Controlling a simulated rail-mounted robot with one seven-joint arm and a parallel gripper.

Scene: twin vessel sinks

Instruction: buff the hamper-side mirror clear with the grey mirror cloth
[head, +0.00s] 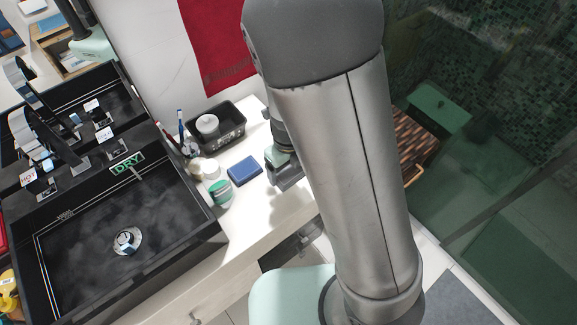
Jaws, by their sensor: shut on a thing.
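My gripper (273,168) is partly visible beyond my arm, low over the white counter at its right end. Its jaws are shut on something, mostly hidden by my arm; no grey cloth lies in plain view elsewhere. A mirror-like surface (45,55) at the upper left shows what look like reflections of the room. I cannot tell whether it is the hamper-side mirror. A brown woven box (412,142), possibly the hamper, shows at the right, partly hidden by my arm.
A black sink (205,225) with tall taps fills the left. A black tray (232,135), a blue block (244,170) and a green-and-white jar (220,193) stand near my gripper. A red towel (215,45) hangs behind. Dark glass (500,190) is at right.

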